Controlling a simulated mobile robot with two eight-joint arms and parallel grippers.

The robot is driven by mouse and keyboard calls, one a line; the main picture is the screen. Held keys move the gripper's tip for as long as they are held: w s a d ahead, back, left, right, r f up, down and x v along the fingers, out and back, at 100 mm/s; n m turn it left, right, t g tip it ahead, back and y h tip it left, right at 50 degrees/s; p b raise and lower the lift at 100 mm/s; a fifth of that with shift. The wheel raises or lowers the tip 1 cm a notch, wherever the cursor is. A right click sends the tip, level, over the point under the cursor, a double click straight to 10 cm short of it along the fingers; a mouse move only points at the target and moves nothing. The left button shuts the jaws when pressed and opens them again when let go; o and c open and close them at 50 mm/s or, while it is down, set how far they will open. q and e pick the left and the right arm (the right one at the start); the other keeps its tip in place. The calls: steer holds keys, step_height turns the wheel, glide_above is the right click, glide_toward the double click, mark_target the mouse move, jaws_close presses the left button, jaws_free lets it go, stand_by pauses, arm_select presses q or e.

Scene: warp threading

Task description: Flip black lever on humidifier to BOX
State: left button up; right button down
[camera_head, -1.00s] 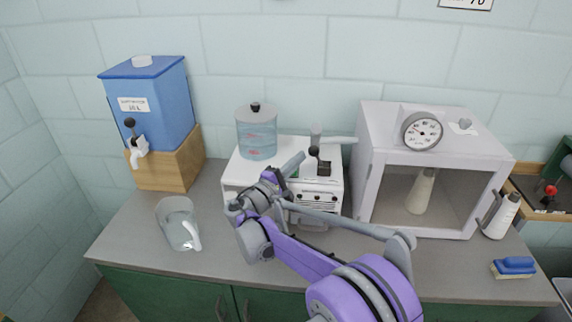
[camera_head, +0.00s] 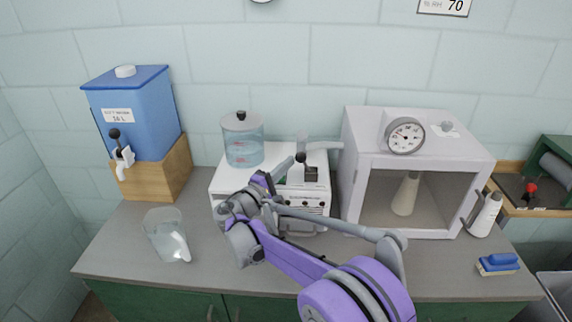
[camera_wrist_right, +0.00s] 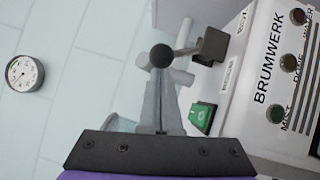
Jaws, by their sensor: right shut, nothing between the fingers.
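The humidifier (camera_head: 222,188) is a white box with a clear water tank (camera_head: 243,145) on its top left, in the middle of the counter. Its lever ends in a black ball knob (camera_head: 300,157) at the top right. In the right wrist view the ball knob (camera_wrist_right: 161,55) sits on a metal rod that runs right to a black block (camera_wrist_right: 211,46). My right gripper (camera_head: 288,165) is shut and empty, just left of the knob. In the wrist view its fingertips lie just below the knob; contact is unclear. My left gripper is out of view.
A green switch (camera_wrist_right: 201,115) and indicator lamps show on the humidifier. A white chamber (camera_head: 416,162) with a dial stands to its right, joined by a pipe. A clear jug (camera_head: 166,236) and a blue water container (camera_head: 135,115) stand left. The front counter is partly clear.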

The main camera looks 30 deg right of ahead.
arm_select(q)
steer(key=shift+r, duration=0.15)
arm_select(e)
steer(key=shift+d+r, duration=0.1)
steer(key=shift+r, duration=0.05)
steer(key=shift+s+d+r+m+g+y+p, duration=0.25)
steer(key=shift+r+m+p, duration=0.1)
steer(key=shift+m+p, duration=0.15)
steer(key=shift+s+d+r+m+g+y+p, duration=0.15)
steer(key=shift+r+m+y+p, duration=0.1)
steer(key=shift+r+m+p, duration=0.2)
arm_select(q)
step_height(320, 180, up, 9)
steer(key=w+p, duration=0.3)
steer(key=p, duration=0.2)
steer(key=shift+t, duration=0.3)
arm_select(e)
steer(key=s+d+r+m+y, duration=0.1)
steer(key=s+d+m+y, duration=0.2)
steer(key=d+m, duration=0.1)
steer(key=shift+s+d+r+m, duration=0.2)
steer(key=shift+d+r+m, duration=0.15)
steer(key=shift+d, duration=0.25)
steer(key=shift+r, duration=0.1)
